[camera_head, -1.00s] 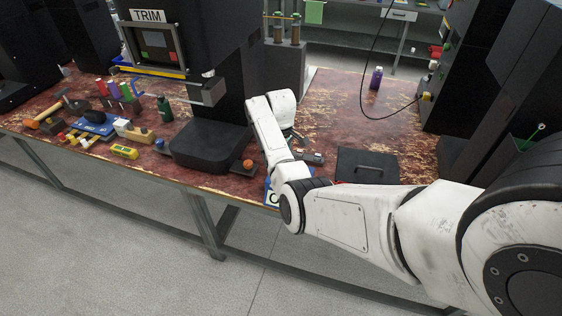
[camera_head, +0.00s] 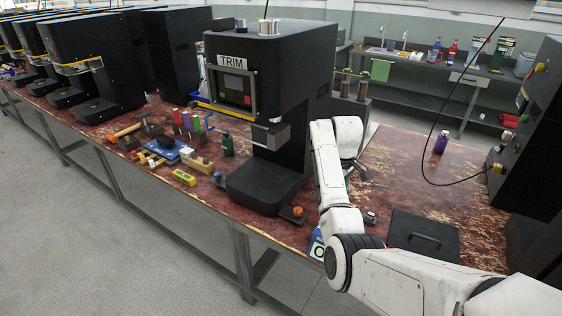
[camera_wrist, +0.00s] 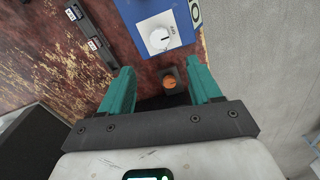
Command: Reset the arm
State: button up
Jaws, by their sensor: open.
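My gripper (camera_wrist: 160,92) shows in the wrist view with its two teal fingers spread apart and nothing between them that they touch. It points down over the worn red table (camera_wrist: 50,65). An orange round knob (camera_wrist: 169,82) on a small dark base shows between the fingers, below them. A blue box with a white dial (camera_wrist: 158,38) lies just ahead of the fingertips. In the head view my white arm reaches over the table's front edge beside the TRIM machine (camera_head: 235,62), and it mostly hides my gripper there.
The black TRIM machine stands left of my arm. Several tools and a blue tray (camera_head: 170,156) lie left. Another black machine (camera_head: 537,130) stands right.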

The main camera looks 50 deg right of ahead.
jog(key=s+a+f, duration=0.2)
jog(key=a+f, duration=0.2)
jog(key=a, duration=0.3)
jog(key=s+a+f+h, duration=0.1)
jog(key=a+f, duration=0.2)
jog(key=a, duration=0.4)
jog(key=s+a+f, duration=0.2)
jog(key=a+f, duration=0.2)
jog(key=a, duration=0.2)
jog(key=s+a+t, duration=0.1)
jog(key=s+a, duration=1.1)
jog(key=a, duration=0.4)
jog(key=shift+s+a+r+n+y, duration=0.2)
jog(key=shift+s+r+n+y, duration=0.1)
jog(key=shift+r+y, duration=0.15)
